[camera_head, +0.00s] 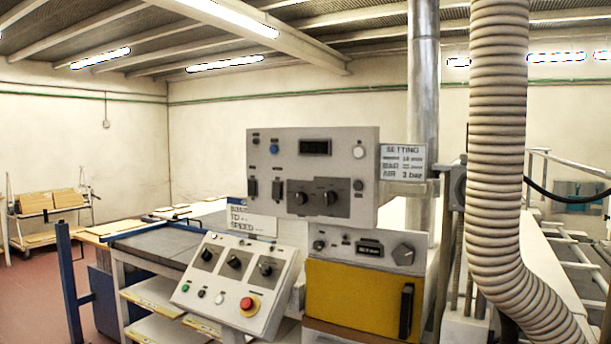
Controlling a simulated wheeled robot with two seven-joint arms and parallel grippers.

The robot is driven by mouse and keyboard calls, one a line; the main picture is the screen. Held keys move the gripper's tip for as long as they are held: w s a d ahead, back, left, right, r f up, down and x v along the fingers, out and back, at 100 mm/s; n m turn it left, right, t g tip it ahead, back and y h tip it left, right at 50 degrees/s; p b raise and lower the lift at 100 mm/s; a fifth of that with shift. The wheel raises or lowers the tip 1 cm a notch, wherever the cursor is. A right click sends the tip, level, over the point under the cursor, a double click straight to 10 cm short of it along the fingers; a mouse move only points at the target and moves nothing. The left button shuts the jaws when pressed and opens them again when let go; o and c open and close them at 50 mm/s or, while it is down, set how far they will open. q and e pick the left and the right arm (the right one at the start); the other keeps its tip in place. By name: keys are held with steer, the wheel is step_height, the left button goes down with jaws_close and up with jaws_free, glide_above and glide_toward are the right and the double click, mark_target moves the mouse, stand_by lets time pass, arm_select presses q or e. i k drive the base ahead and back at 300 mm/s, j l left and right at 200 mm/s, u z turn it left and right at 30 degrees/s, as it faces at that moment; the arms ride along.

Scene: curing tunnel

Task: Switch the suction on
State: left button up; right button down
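No control that I can read is marked as suction; the small labels are too blurred. A grey upright control box (315,160) stands in the middle, with a dark display, two black knobs (316,198), small buttons and two black switches at its left. Below it a sloped console (235,277) has three black rotary switches (234,262), small buttons and a red emergency button (248,304) on a yellow base. Neither gripper is in view.
A yellow cabinet (352,297) with a black handle sits under the grey unit. A thick ribbed hose (497,150) hangs at the right. A setting sign (402,161) is beside the upright box. A dark-topped conveyor table (165,246) and blue post (70,285) stand left. Red floor is open at far left.

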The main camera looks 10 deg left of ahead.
mark_target(277, 186)
steer(key=i+j+z, duration=0.1)
steer(key=j, duration=0.3)
steer(key=i+j+z, duration=0.1)
steer(key=i+j, duration=0.15)
steer(key=j, duration=0.15)
steer(key=i+j+z, duration=0.1)
steer(key=j, duration=0.35)
steer(key=i+j+z, duration=0.1)
steer(key=j, duration=0.35)
steer(key=i+j+z, duration=0.1)
steer(key=i+j, duration=0.15)
steer(key=j, duration=0.2)
steer(key=i+j+z, duration=0.15)
steer(key=j, duration=0.3)
steer(key=l+z, duration=0.15)
steer(key=l, duration=0.1)
